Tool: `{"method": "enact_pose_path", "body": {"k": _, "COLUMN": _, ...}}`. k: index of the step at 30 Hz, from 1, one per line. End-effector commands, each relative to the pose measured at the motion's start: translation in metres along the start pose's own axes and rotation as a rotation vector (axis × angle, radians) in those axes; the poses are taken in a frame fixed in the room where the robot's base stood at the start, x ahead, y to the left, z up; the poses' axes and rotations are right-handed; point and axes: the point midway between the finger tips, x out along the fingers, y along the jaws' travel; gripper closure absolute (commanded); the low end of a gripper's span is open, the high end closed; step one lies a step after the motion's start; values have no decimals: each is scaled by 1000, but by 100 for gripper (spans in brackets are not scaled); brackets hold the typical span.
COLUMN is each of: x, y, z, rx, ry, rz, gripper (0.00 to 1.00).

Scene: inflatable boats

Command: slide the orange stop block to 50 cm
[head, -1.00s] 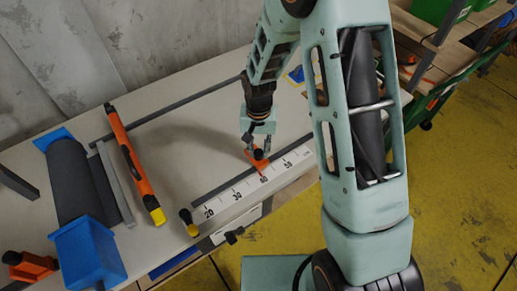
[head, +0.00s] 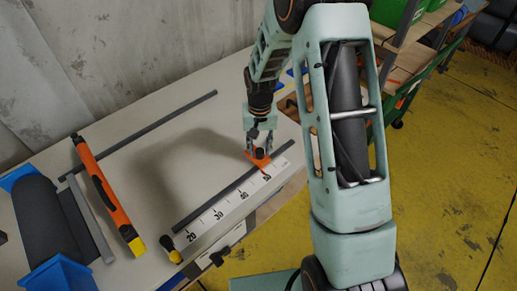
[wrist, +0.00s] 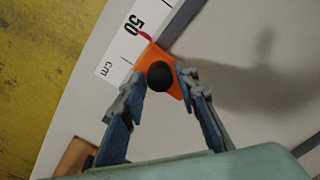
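The orange stop block (head: 259,162) with a round black knob sits on the rail by the white ruler, at the 50 end. In the wrist view the block (wrist: 151,57) has a red pointer beside the printed 50 of the ruler (wrist: 118,55). In the head view the ruler (head: 218,215) has 20 at its near end. My gripper (head: 258,147) is just above the block. In the wrist view my gripper (wrist: 157,76) has its fingers apart on either side of the knob, with orange showing between the left finger and the knob.
An orange and black tool with a yellow end (head: 107,195) lies on the bench left of the ruler. A dark roll (head: 45,220) in blue holders stands at the far left. A thin dark bar (head: 150,130) lies at the back. The bench middle is clear.

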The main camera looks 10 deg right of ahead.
Motion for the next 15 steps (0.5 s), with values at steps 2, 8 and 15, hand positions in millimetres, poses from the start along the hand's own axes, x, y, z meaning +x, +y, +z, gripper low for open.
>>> {"method": "enact_pose_path", "body": {"k": 2, "x": 0, "y": 0, "z": 0, "rx": 0, "ry": 0, "rz": 0, "gripper": 60}}
{"method": "enact_pose_path", "body": {"k": 8, "x": 0, "y": 0, "z": 0, "rx": 1, "ry": -1, "rz": 0, "gripper": 60}}
{"method": "enact_pose_path", "body": {"k": 15, "x": -14, "y": 0, "z": 0, "rx": 1, "ry": 2, "rz": 0, "gripper": 60}}
